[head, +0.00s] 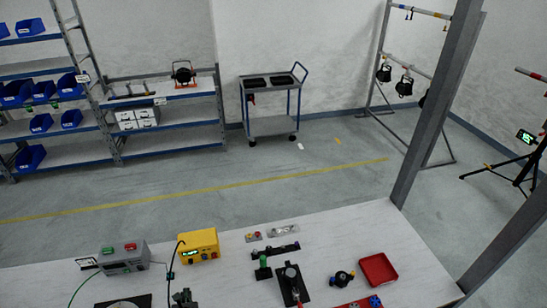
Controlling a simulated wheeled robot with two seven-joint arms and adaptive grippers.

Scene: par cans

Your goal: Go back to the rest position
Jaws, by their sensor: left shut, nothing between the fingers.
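My left gripper (185,298) shows only as a small dark shape at the bottom edge, over the front of the white workbench (225,275). It is shut and empty, below the yellow device in the picture. The rest of the left arm is out of the frame. My right gripper is not in view.
On the bench stand a grey box with red and green buttons (124,257), a yellow device (198,246), a black fixture (291,283), a small black part (342,279) and a red tray (378,269). A grey post (432,110) rises at the right. Beyond are shelves, a cart (270,105) and open floor.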

